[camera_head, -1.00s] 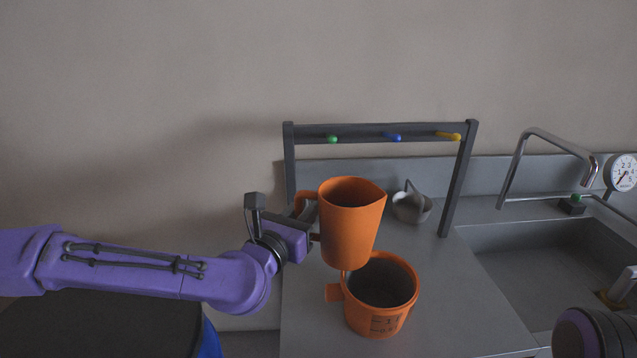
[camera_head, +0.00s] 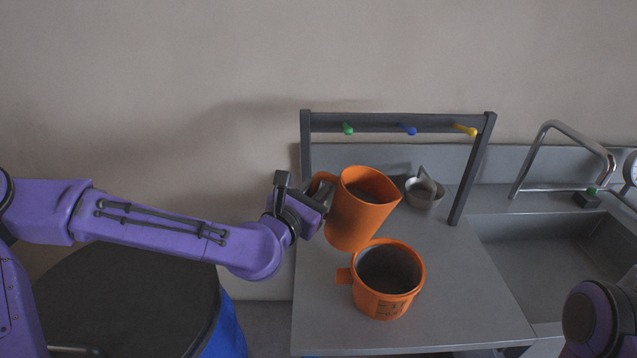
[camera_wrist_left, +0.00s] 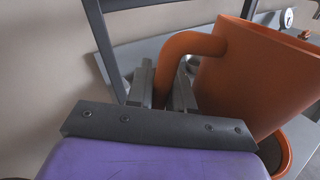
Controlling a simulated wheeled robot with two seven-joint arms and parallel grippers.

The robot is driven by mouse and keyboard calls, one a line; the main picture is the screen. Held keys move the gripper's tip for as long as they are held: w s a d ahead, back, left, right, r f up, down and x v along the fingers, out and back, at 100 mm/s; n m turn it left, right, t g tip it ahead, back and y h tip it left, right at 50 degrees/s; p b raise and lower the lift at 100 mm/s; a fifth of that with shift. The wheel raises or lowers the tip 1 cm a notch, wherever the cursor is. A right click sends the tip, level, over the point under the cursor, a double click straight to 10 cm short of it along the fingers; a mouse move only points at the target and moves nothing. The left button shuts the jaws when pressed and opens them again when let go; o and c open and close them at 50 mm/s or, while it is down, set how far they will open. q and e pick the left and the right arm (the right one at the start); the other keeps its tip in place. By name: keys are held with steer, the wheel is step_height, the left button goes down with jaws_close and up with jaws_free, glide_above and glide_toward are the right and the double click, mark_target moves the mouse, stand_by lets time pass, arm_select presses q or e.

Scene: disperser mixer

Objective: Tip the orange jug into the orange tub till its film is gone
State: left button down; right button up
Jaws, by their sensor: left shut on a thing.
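The orange jug (camera_head: 352,221) is held in the air by its handle, tilted to the right, with its mouth toward the upper right. My left gripper (camera_head: 318,194) is shut on the jug's handle, which also shows between the fingers in the left wrist view (camera_wrist_left: 172,72). The orange tub (camera_head: 382,307) stands upright on the grey worktop, below and just right of the jug. Its inside looks dark grey. The jug's inside is only partly visible and I see no stream from it. My right gripper is not in view.
A dark rack (camera_head: 390,122) with green, blue and yellow pegs stands behind. A small metal pot (camera_head: 424,193) sits near its right post. A sink (camera_head: 560,255) with a tap (camera_head: 560,128) is at the right. Bare worktop (camera_head: 470,300) lies right of the tub.

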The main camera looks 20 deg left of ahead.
mark_target(375, 183)
arm_select(q)
steer(key=r+m+p, duration=0.1)
steer(key=m+p, duration=0.1)
steer(key=p, duration=0.1)
steer(key=d+r+m+y+p, duration=0.1)
steer(key=m+p, duration=0.2)
steer(key=r+m+g+p, duration=0.1)
steer(key=m+p, duration=0.2)
steer(key=p, duration=0.1)
steer(key=shift+w+d+r+y, duration=0.15)
steer(key=shift+d+r+y, duration=0.15)
steer(key=shift+d+y, duration=0.1)
steer(key=shift+d+f+m+y+p, duration=0.15)
steer(key=shift+d+f+m, duration=0.1)
steer(key=shift+d+m, duration=0.4)
steer(key=shift+d+f+m+y+p, duration=0.15)
steer(key=shift+d+f+m+y, duration=0.1)
steer(key=shift+d+m, duration=0.4)
steer(key=shift+d+f+m+y+p, duration=0.15)
steer(key=shift+d+f+m, duration=0.1)
steer(key=shift+d+m, duration=0.4)
steer(key=shift+d+r+m+y+p, duration=0.15)
steer(key=shift+d+m+y+p, duration=0.2)
steer(key=shift+d+m+p, duration=0.95)
steer(key=shift+d+m+y, duration=0.3)
steer(key=shift+d+m, duration=0.05)
steer(key=shift+d, duration=0.8)
